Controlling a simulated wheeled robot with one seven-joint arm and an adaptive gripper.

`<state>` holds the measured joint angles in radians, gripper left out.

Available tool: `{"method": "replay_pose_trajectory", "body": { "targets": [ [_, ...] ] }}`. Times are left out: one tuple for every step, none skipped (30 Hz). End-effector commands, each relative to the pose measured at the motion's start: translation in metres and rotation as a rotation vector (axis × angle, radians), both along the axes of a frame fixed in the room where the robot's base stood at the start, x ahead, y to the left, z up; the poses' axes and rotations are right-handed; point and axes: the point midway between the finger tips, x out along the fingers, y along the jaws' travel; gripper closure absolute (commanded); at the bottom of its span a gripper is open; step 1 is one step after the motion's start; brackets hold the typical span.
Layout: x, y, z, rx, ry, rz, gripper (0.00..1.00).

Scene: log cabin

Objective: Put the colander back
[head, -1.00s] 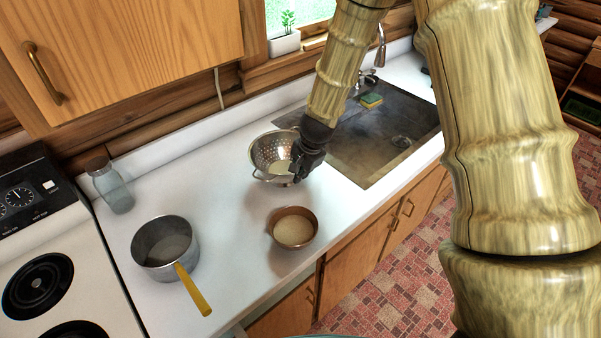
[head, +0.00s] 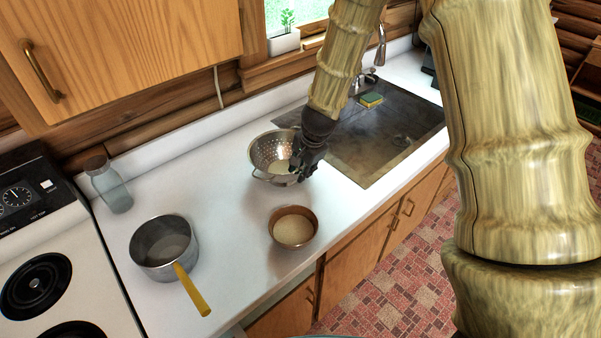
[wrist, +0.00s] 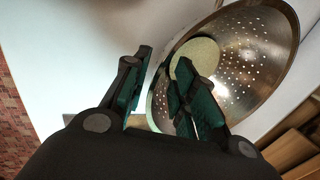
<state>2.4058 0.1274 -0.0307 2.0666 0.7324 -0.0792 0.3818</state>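The metal colander (head: 265,152) stands on the white counter, left of the sink. It leans with its mouth toward the front. Its perforated bowl fills the upper right of the wrist view (wrist: 262,50), with a pale round patch inside. My gripper (head: 304,168) is at the colander's right side, pointing down. In the wrist view my gripper (wrist: 163,62) has its fingers apart. The right finger is in front of the bowl's inside and the left finger is outside the rim. The rim passes between them, with a gap visible. Contact is hard to tell.
A brown bowl (head: 293,227) stands in front of the colander. A pot with a yellow handle (head: 165,246) and a glass jar (head: 112,188) are to the left, beside the stove (head: 45,275). The sink (head: 385,145) is to the right, with a sponge (head: 371,100).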

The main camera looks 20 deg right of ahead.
Motion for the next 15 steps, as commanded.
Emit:
{"method": "replay_pose_trajectory", "body": {
  "targets": [
    [-0.001,-0.001,0.005,-0.001,-0.003,0.0,0.73],
    [-0.002,-0.001,0.009,-0.001,-0.003,0.0,0.73],
    [-0.003,-0.001,0.014,-0.002,-0.003,0.001,0.73],
    [-0.004,-0.002,0.017,-0.002,-0.003,0.002,0.73],
    [-0.005,-0.002,0.021,-0.003,-0.003,0.002,0.73],
    [-0.007,-0.003,0.025,-0.002,-0.002,0.002,0.73],
    [-0.008,-0.003,0.028,-0.001,-0.001,0.002,0.73],
    [-0.009,-0.003,0.032,-0.002,-0.002,0.001,0.73],
    [-0.011,-0.004,0.036,-0.002,-0.003,0.001,0.73],
    [-0.011,-0.004,0.04,-0.002,-0.003,0.001,0.73],
    [-0.012,-0.004,0.044,-0.002,-0.003,0.001,0.73],
    [-0.014,-0.005,0.049,-0.003,-0.003,0.001,0.73],
    [-0.015,-0.005,0.052,-0.003,-0.003,0.001,0.73],
    [-0.016,-0.006,0.055,-0.002,-0.003,0.001,0.73],
    [-0.018,-0.006,0.06,-0.001,-0.002,0.002,0.73]
  ]
}}
